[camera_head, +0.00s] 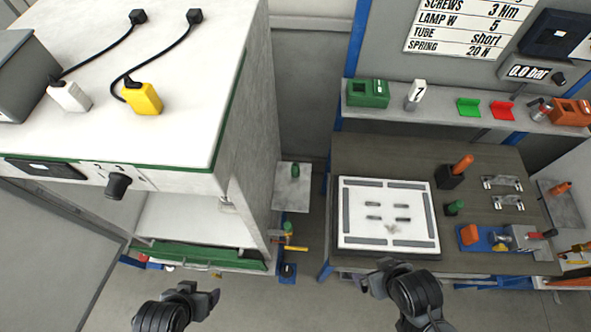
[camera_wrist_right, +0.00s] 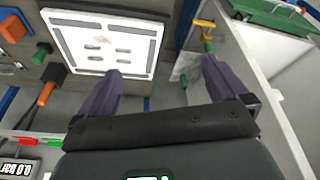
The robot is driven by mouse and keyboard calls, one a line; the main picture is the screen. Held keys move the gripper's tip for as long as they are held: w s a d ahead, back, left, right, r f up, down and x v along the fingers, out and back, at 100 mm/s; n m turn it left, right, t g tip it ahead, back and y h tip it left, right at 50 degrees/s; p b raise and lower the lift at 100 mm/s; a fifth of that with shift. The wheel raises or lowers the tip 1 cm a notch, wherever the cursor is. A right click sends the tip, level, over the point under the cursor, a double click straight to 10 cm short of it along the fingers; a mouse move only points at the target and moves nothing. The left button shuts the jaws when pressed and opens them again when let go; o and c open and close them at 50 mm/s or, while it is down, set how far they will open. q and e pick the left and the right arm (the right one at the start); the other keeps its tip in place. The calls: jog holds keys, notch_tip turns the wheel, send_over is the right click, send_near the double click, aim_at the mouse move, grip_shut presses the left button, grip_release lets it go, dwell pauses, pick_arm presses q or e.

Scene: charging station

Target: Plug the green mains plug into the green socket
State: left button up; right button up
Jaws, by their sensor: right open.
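I cannot make out a green mains plug or a green socket for certain in either view. On the white cabinet top lie a white plug-like block (camera_head: 69,96) and a yellow one (camera_head: 142,98), each on a black cable ending in a black plug. My left gripper (camera_head: 204,297) is at the lower left, in front of the cabinet; its jaw opening is unclear. My right gripper (camera_head: 374,277) is in front of the bench, near the white board. In the right wrist view its fingers (camera_wrist_right: 163,85) are apart, with nothing between them.
The white cabinet (camera_head: 200,60) fills the left. The white slotted board (camera_head: 390,250) lies on the dark bench (camera_head: 380,155) at right, beside small green and orange tools. A shelf behind holds a green box (camera_head: 367,93). A gap separates cabinet and bench.

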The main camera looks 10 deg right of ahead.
jog(key=shift+c, duration=0.5)
jog(key=c, duration=0.6)
